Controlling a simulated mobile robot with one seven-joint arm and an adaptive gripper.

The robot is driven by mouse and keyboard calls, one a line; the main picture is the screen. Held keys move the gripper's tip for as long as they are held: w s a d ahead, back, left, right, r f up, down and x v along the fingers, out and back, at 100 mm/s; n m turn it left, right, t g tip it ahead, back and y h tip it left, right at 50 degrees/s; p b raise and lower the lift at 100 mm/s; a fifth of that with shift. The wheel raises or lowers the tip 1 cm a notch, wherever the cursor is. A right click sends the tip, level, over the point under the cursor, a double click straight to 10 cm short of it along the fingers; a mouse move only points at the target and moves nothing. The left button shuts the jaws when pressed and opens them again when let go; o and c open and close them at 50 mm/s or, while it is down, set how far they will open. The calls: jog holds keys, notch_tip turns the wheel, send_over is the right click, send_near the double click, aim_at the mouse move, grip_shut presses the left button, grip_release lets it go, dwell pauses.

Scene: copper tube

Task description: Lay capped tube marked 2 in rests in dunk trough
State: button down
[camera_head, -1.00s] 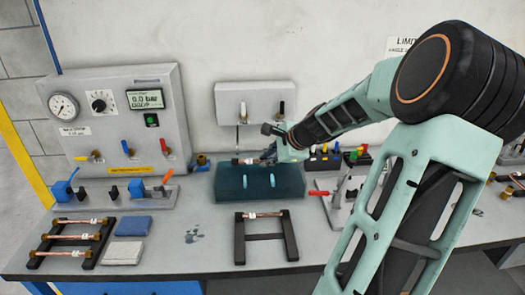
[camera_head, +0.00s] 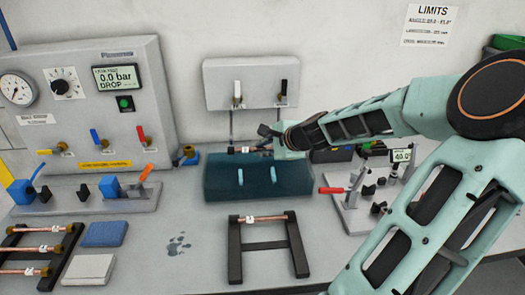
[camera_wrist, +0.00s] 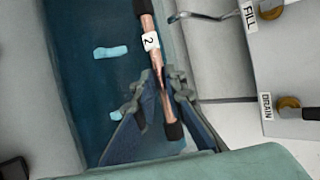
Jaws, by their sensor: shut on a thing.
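My gripper (camera_wrist: 165,90) is shut on the copper tube marked 2 (camera_wrist: 149,28), gripping it between its label and one dark end cap (camera_wrist: 174,131). In the head view the tube's white label (camera_head: 245,150) shows above the back edge of the dunk trough (camera_head: 213,186), with my gripper (camera_head: 262,143) at its right. The trough is dark teal, with two light blue rests (camera_wrist: 111,52) inside. In the wrist view the tube is over the trough's side near the wall, apart from the rests. Its height above the water is hard to tell.
The fill and drain valve panel (camera_head: 251,83) stands behind the trough. A black rack (camera_head: 235,262) with one tube is in front. A rack with several tubes (camera_head: 30,248), a blue pad (camera_head: 105,234) and a clamp fixture (camera_head: 352,208) flank it.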

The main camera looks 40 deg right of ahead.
jog(key=shift+r, duration=0.15)
notch_tip(320, 180, down, 9)
jog(key=b, duration=0.6)
jog(key=shift+s+a+f, duration=0.1)
jog(key=shift+s+f, duration=0.15)
jog(key=shift+f, duration=0.1)
jog(key=shift+s+a+f+b, duration=0.2)
jog(key=shift+f+b, duration=0.3)
jog(key=shift+b, duration=0.1)
dwell(0.8)
jog(key=c, duration=1.9)
grip_release()
jog(key=shift+s+d+r, duration=0.2)
jog(key=v, duration=0.8)
jog(key=shift+d+r, duration=0.2)
jog(key=shift+r, duration=0.4)
jog(key=shift+s+a+r, duration=0.15)
jog(key=shift+s+r, duration=0.85)
jog(key=shift+r, duration=0.3)
